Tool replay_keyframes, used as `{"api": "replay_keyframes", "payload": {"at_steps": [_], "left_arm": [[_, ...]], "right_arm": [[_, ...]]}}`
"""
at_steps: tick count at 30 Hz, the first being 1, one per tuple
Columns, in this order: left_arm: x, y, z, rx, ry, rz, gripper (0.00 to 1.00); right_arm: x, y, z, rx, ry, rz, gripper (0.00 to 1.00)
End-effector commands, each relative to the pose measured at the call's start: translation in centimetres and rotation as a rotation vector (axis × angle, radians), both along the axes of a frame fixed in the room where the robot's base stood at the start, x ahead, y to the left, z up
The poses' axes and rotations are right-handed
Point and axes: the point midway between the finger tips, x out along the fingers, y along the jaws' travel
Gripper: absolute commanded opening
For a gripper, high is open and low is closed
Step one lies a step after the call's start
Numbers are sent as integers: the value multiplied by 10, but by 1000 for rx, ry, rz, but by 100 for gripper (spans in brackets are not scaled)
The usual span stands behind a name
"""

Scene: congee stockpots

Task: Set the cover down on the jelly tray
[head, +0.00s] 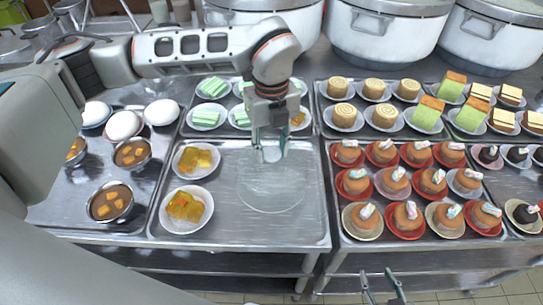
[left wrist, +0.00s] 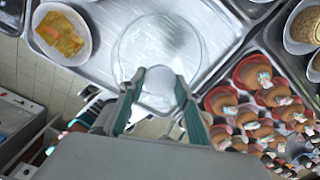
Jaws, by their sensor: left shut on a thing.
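A clear round cover (head: 270,190) is over the right part of the jelly tray (head: 305,230), a metal tray. My left gripper (head: 270,152) is above it, shut on its knob; the left wrist view shows the knob (left wrist: 158,82) between the fingers (left wrist: 156,90) and the clear disc (left wrist: 170,42) beyond. I cannot tell whether the cover touches the tray. Two white bowls of orange jelly, the rear one (head: 195,158) and the front one (head: 187,206), stand on the tray's left side, apart from the cover. My right gripper (head: 383,288) is open and empty at the bottom edge.
A tray of cakes on red and pale plates (head: 393,180) adjoins on the right. Green layered sweets (head: 206,118) stand behind. Bowls of dark dessert (head: 110,202) and white buns (head: 124,126) are at left. Large stockpots (head: 385,35) line the back.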

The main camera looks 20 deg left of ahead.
Motion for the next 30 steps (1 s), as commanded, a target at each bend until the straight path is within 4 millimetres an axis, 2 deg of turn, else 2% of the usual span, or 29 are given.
{"api": "replay_keyframes", "payload": {"at_steps": [6,18,19,20,30], "left_arm": [[-1,0,-30,0,4,0,0],[0,0,-37,-1,1,-1,0],[0,0,-36,0,1,-1,40],[0,0,-36,0,1,-1,48],[0,0,-35,0,1,-1,50]], "right_arm": [[-1,0,1,-2,6,-1,40],[-2,-1,-5,-2,8,-1,40],[-2,-1,-4,-2,8,-1,40],[-2,-1,-3,-3,8,-1,40],[-1,-1,0,-1,4,0,40]]}}
